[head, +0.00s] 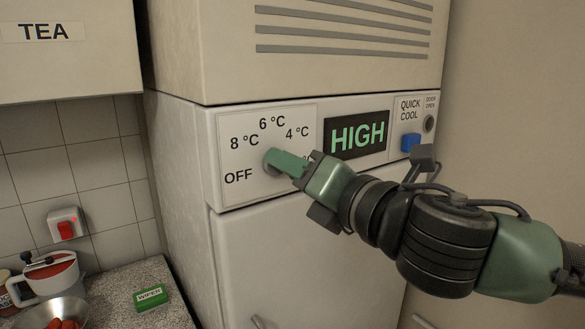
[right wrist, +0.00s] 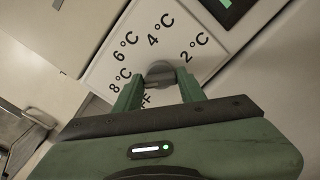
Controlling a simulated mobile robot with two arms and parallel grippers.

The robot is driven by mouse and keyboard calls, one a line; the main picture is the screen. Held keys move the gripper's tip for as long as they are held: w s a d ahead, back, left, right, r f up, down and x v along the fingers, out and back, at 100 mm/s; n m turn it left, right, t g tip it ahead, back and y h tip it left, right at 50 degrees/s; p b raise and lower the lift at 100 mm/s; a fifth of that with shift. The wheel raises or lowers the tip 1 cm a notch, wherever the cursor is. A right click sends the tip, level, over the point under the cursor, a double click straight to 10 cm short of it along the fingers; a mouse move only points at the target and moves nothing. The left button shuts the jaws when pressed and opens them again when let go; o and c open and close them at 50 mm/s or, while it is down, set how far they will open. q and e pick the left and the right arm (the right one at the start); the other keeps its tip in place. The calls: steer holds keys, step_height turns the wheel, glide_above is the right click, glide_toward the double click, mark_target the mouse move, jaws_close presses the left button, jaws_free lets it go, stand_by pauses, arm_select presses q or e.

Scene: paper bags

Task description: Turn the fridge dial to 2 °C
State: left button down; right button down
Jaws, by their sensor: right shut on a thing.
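The grey fridge dial (head: 268,163) sits on the white control panel (head: 228,140), and it shows in the right wrist view (right wrist: 160,70). The marks OFF, 8 °C, 6 °C and 4 °C are readable in the head view; my gripper covers the 2 °C mark (right wrist: 194,51) there, but the right wrist view shows it. My right gripper (head: 283,162) is shut on the dial, with one green finger on each side of it in the right wrist view (right wrist: 160,88). I cannot tell which mark the dial points to. My left gripper is out of view.
A dark display (head: 356,134) reads HIGH in green, right of the dial. A blue QUICK COOL button (head: 410,142) and a round DOOR OPEN button (head: 429,123) are further right.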

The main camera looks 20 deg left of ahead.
steer(key=shift+m, duration=0.3)
steer(key=shift+s+a+f+m+p, duration=0.1)
steer(key=shift+m+p, duration=0.75)
steer(key=shift+m, duration=4)
steer(key=shift+w+d+f+m+p, duration=0.15)
steer(key=shift+m+p, duration=0.75)
steer(key=shift+m, duration=4)
steer(key=shift+s+a+f+m+p, duration=0.15)
steer(key=shift+m+p, duration=0.7)
steer(key=shift+m, duration=4)
steer(key=c, duration=0.8)
jaws_free()
steer(key=shift+c, duration=0.2)
